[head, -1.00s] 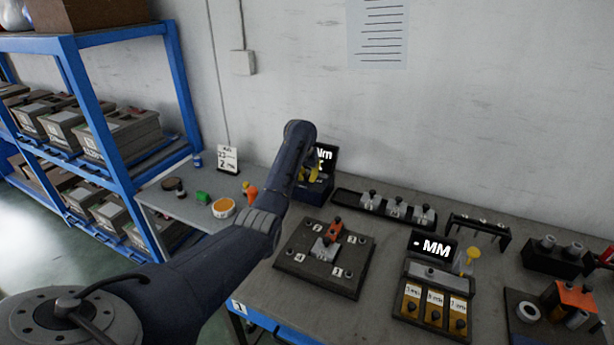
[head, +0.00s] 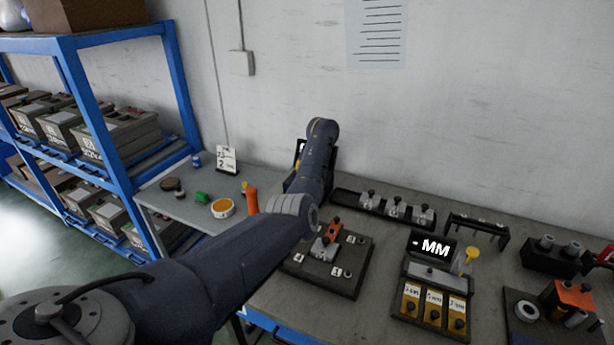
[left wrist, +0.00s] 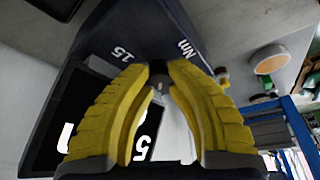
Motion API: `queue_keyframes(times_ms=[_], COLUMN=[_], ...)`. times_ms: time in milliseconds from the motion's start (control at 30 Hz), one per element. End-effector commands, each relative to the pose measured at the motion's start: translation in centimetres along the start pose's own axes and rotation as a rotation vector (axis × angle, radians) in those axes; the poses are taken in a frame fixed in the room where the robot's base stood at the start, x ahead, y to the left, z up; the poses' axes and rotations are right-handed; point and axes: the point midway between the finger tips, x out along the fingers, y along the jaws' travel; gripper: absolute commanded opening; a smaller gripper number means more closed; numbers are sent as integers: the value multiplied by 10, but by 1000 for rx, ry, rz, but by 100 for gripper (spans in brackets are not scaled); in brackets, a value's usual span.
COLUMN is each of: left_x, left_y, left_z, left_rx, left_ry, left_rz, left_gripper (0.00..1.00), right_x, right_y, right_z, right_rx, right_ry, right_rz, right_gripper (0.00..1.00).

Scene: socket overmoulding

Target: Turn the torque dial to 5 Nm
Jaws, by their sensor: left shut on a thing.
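The torque unit is a dark box (left wrist: 160,25) with white "15" and "Nm" marks. In the left wrist view, its dark dial knob (left wrist: 160,84) sits between the yellow fingertips of my left gripper (left wrist: 160,72), which is shut on it. A black display (left wrist: 82,112) with large white characters lies at left there. A finger covers part of it; a "5" shows beside that finger, but the full reading is hidden. My right gripper is not in view.
A dark fixture plate (head: 325,275) with an orange and grey part lies right of my forearm.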

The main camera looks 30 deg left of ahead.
Motion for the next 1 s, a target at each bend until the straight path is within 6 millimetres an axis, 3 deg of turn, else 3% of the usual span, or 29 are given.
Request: queue_keyframes(times_ms=[333,933,967,1000], left_x=[0,1,1,1], left_y=[0,0,0,0], left_z=[-1,-1,-1,-1], left_rx=[-137,-169,-169,-169], left_ry=[-1,1,1,1], left_rz=[-56,-69,-69,-69], left_gripper=[0,0,18,23], right_x=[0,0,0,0], right_y=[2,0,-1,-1], right_z=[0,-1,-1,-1], right_rx=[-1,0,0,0], right_ry=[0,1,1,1], right_rz=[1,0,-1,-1], right_gripper=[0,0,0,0])
